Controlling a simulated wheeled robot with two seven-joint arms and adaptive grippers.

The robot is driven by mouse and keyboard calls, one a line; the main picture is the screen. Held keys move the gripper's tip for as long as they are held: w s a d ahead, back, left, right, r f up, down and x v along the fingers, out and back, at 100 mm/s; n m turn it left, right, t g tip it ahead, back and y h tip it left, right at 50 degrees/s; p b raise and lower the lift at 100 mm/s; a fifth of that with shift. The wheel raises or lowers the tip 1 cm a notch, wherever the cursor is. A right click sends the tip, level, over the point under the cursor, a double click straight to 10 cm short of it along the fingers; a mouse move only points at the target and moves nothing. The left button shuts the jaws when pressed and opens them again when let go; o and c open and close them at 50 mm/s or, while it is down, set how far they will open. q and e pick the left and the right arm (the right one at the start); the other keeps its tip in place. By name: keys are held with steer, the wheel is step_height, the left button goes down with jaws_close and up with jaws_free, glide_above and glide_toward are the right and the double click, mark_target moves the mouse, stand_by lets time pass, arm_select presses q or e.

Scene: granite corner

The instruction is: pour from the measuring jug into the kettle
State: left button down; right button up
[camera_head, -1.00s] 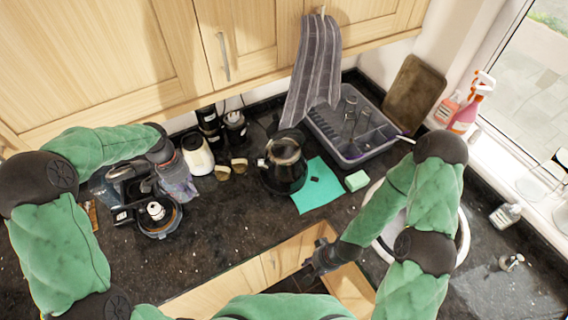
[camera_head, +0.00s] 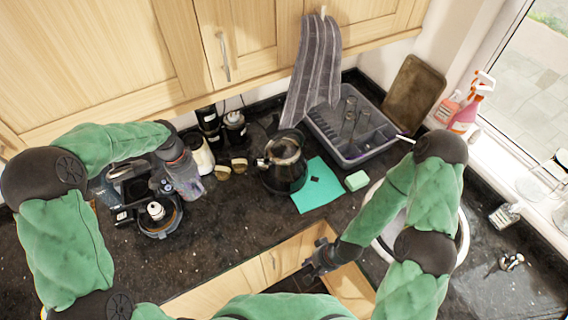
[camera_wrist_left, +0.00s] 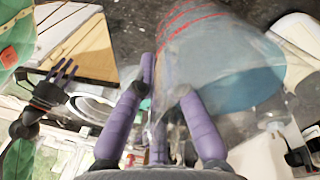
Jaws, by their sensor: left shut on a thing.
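The clear measuring jug (camera_head: 187,182) is in my left gripper (camera_head: 174,160), above the counter at the left. In the left wrist view the purple fingers (camera_wrist_left: 160,98) of this gripper close on the jug; its clear wall (camera_wrist_left: 205,50) has red markings, and blue shows through it. The dark kettle (camera_head: 284,172) stands on the counter to the right of the jug, clearly apart from it. My right gripper (camera_head: 316,262) is empty, low above the front edge of the counter; its fingers look spread in the left wrist view (camera_wrist_left: 62,75).
A coffee machine (camera_head: 157,215) stands below the jug in the picture. A white canister (camera_head: 203,157) and small jars (camera_head: 223,172) stand between jug and kettle. A teal cloth (camera_head: 318,192), green sponge (camera_head: 356,180) and dish rack (camera_head: 355,155) are right of the kettle. A striped towel (camera_head: 312,75) hangs above it.

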arm_select(q)
steer(key=w+d+m, duration=0.2)
steer(key=w+d, duration=0.1)
steer(key=d, duration=0.6)
steer(key=w+d+m, duration=0.2)
steer(key=d, duration=0.8)
steer(key=shift+w+r+g+p, duration=0.15)
steer(key=shift+w+g+p, duration=0.2)
steer(key=shift+w+g, duration=0.05)
stand_by(5.7)
